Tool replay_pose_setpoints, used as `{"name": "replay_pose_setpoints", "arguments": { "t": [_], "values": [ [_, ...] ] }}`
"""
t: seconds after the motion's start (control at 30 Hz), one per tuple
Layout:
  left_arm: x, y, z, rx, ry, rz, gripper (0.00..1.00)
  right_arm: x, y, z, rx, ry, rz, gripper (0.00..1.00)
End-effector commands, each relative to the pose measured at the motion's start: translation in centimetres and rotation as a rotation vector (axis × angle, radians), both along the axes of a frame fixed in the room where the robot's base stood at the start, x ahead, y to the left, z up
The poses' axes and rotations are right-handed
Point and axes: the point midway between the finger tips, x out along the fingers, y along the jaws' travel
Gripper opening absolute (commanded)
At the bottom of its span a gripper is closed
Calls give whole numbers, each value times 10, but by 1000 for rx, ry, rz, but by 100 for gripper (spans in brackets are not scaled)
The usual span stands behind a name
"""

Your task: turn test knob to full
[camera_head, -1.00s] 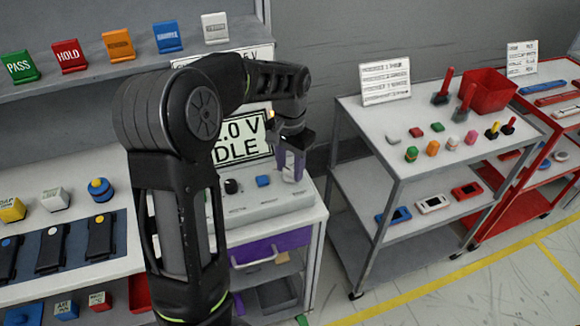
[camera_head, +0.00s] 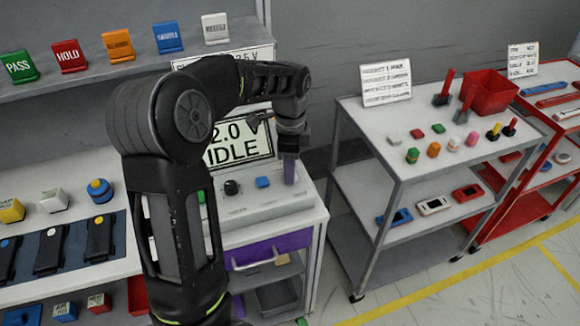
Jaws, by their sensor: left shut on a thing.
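The grey test panel (camera_head: 265,206) stands on the bench, with a black round knob (camera_head: 231,187) and a blue button (camera_head: 262,182) on its top. My left gripper (camera_head: 290,174) comes down over the panel's right end. Its fingers are shut around a small control there, seemingly the test knob, now mostly hidden by them. Its turned position cannot be seen. The display (camera_head: 240,143) behind the panel reads "2.0 V IDLE", partly covered by my arm. My right gripper is not in view.
A purple drawer (camera_head: 270,248) sits under the panel. A grey cart (camera_head: 400,155) with small parts and a red bin (camera_head: 488,92) stands to the right. Coloured signs (camera_head: 118,46) stand on the shelf at upper left. Floor is clear before the cart.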

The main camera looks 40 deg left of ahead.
Motion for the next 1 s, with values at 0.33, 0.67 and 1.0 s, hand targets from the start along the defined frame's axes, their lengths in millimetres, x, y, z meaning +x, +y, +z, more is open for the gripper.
{"name": "replay_pose_setpoints", "arguments": {
  "t": [0.33,0.67,1.0],
  "values": [
    [1,1,1,0,-2,-300,0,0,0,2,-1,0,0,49],
    [2,1,1,0,-2,-460,0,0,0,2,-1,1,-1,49],
    [2,1,1,1,-2,-491,0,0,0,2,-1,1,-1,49]
  ]
}}
